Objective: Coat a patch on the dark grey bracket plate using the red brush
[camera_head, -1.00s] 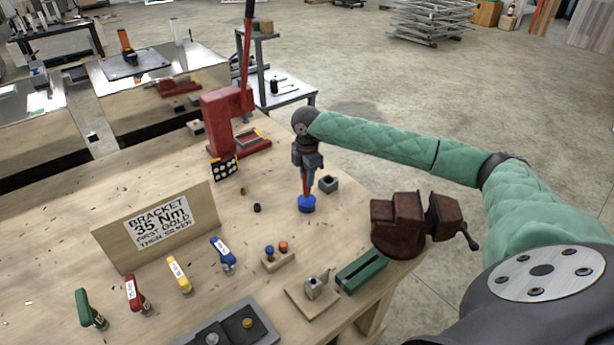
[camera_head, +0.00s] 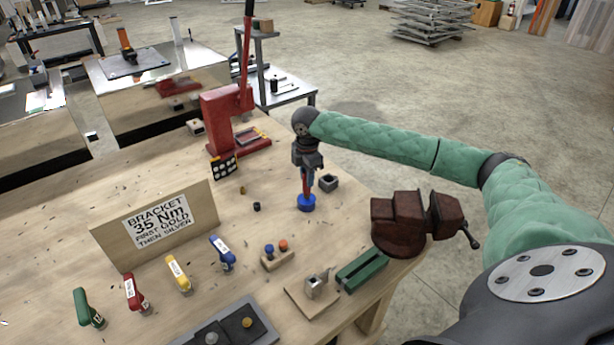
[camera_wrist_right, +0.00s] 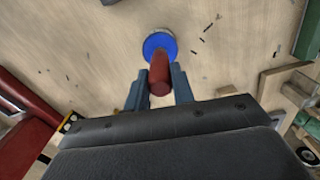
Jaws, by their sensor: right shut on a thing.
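The red brush (camera_wrist_right: 159,74) is upright in my right gripper (camera_wrist_right: 158,88), which is shut on its handle. It also shows in the head view (camera_head: 307,182) below the gripper fingers. Its lower end is at a round blue pot (camera_head: 306,203) on the bench, seen as a blue disc in the wrist view (camera_wrist_right: 160,43). The bristles are hidden, and I cannot tell how deep they sit in the pot. The dark grey bracket plate (camera_head: 262,336) lies at the bottom edge of the head view, partly cut off, with a gold and a silver bolt on it. My left gripper is not in view.
A green block (camera_head: 362,269), a two-knob wooden holder (camera_head: 277,258) and a sign board (camera_head: 155,222) stand around. A red press (camera_head: 228,118) is behind.

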